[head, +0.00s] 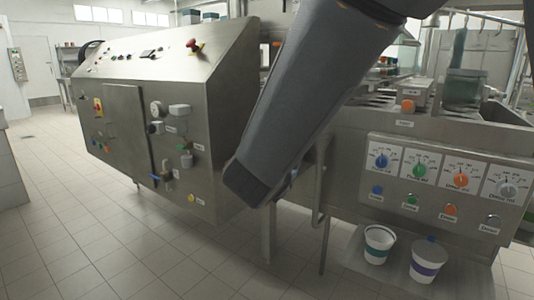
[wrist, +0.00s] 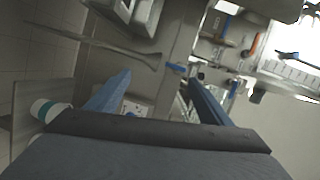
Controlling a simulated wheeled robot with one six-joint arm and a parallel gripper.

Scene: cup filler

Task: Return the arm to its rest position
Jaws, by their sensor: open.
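My arm reaches down from the top of the head view across the middle of the picture, in front of the steel machine. My gripper (wrist: 152,100) shows in the wrist view as two blue fingers spread wide apart, with nothing between them. In the head view the gripper is mostly hidden behind my own arm link. A white cup with a teal band (head: 378,246) stands on a low shelf at lower right. It seems to be the cup at the left edge of the wrist view (wrist: 45,109). The gripper is apart from it.
A white cup with a purple band (head: 425,262) stands beside the first cup, below a panel of coloured dials (head: 440,172). A steel cabinet (head: 170,120) with knobs and a red button is at left. The tiled floor (head: 60,190) at left is clear.

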